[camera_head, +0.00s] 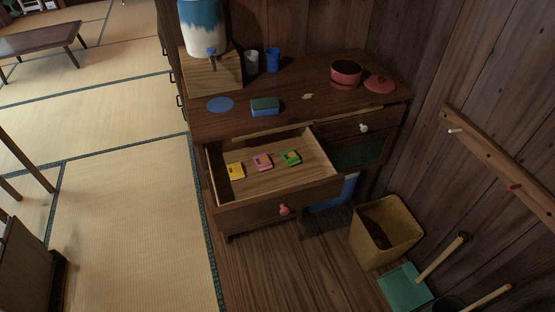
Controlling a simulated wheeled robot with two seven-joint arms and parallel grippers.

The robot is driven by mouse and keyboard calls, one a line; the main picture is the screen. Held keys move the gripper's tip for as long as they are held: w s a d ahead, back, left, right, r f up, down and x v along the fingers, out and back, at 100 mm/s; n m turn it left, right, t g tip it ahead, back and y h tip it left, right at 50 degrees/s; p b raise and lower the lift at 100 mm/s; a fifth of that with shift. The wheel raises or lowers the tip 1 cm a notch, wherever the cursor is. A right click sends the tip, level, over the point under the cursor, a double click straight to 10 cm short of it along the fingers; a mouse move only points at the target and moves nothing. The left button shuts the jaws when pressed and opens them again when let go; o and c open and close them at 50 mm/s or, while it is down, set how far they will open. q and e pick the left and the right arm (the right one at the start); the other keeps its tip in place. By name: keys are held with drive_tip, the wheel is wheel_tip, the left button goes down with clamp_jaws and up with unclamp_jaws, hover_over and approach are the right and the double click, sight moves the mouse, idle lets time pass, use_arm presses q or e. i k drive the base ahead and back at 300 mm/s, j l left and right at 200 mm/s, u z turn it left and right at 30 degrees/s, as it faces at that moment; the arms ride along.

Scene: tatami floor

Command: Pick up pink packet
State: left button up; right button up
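The pink packet (263,162) lies flat in the open left drawer (306,168) of the dark wooden cabinet. It lies between a yellow packet (236,171) on its left and a green packet (291,158) on its right, with small gaps between them. The packet is uncovered and in full view. Neither of my grippers shows in the head view.
The drawer is pulled out, with a pink knob (284,210) on its front. On the cabinet top (310,86) stand a dispenser (202,28), cups, a sponge (265,106) and a red bowl (346,73). A bin (385,232) stands at right.

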sight(262, 162)
drive_tip(key=j+z, duration=0.1)
drive_tip(key=z, duration=0.25)
drive_tip(key=i+j+z, duration=0.1)
drive_tip(key=z, duration=0.25)
drive_tip(key=i+j+z, duration=0.15)
drive_tip(key=j, duration=0.25)
drive_tip(key=j+z, duration=0.2)
drive_tip(key=j, duration=0.25)
drive_tip(key=i+j+z, duration=0.15)
drive_tip(key=j, duration=0.95)
drive_tip(key=i+z, duration=0.05)
drive_tip(key=i, duration=0.05)
